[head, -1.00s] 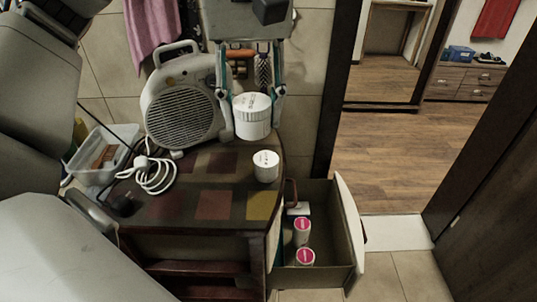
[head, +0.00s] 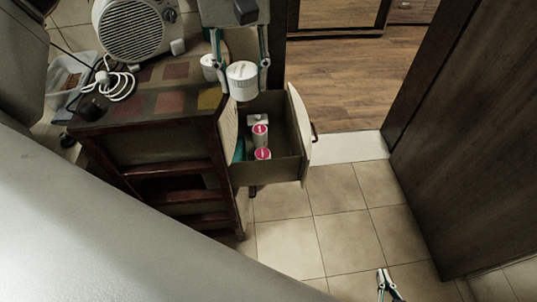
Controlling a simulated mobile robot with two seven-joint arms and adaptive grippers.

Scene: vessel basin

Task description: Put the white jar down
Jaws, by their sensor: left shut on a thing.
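My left gripper (head: 241,84) is shut around a white jar (head: 242,84). One finger is on each side of it. In the head view the jar overlaps the back of the open drawer (head: 284,172), near the cabinet's right edge; its exact height over the drawer is hard to judge. A smaller white jar (head: 208,70) stands on the cabinet top, just left of the held jar. My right gripper (head: 384,270) shows at the bottom edge, low over the tiled floor, apart from everything. Its finger opening is too small to judge.
The drawer holds two pink-topped containers (head: 260,134) (head: 262,153) and a small white item (head: 258,118). A fan heater (head: 130,32), white cable (head: 117,86) and clear plastic box (head: 66,78) are at the left. The dark door (head: 460,150) stands at the right. Floor tiles (head: 345,215) are clear.

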